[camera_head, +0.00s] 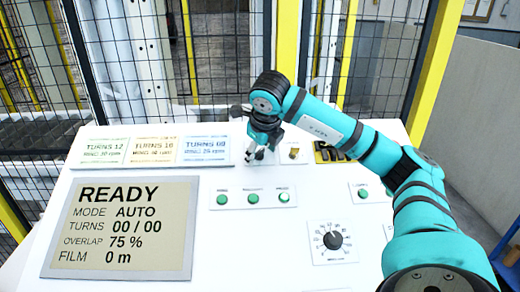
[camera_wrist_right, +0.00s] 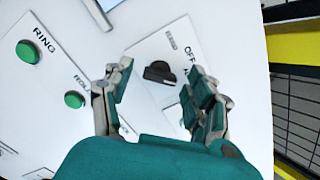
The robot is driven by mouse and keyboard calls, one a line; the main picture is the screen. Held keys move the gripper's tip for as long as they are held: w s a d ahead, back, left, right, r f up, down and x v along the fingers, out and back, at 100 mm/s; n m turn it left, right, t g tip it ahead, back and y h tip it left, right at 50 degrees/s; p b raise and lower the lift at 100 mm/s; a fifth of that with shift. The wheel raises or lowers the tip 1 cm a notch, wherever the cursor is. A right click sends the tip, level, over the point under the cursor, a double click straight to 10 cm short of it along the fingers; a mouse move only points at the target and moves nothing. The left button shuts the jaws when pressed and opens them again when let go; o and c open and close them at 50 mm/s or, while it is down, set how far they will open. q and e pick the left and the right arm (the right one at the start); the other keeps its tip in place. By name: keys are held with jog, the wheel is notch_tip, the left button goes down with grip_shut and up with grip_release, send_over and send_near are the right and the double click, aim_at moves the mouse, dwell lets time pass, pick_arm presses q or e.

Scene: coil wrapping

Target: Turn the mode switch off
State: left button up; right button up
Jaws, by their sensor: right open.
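The mode switch (camera_wrist_right: 160,72) is a small black knob on a white plate in the right wrist view. The word OFF is printed beside it, with another label partly hidden by a finger. My right gripper (camera_wrist_right: 156,92) is open, its two teal fingers on either side of the knob with gaps to it. In the head view my right gripper (camera_head: 259,151) points down at the panel and mostly hides the switch. The panel display (camera_head: 122,230) reads READY and MODE AUTO. My left gripper is not in view.
Green buttons (camera_head: 253,198) sit in a row in front of the gripper. A round dial (camera_head: 333,240) is at the lower right. A brass-coloured switch (camera_head: 294,152) is just right of the gripper. Three turns cards (camera_head: 152,151) lie at the left. A mesh fence (camera_head: 225,50) stands behind.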

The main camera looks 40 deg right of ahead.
jog(key=c, duration=1.1)
jog(key=shift+c, duration=0.2)
jog(key=n, duration=0.4)
jog(key=n+p, duration=0.1)
jog(key=n, duration=0.3)
jog(key=shift+n+y, duration=0.3)
jog(key=o, duration=1.1)
jog(key=shift+o, duration=0.2)
jog(key=shift+r, duration=0.1)
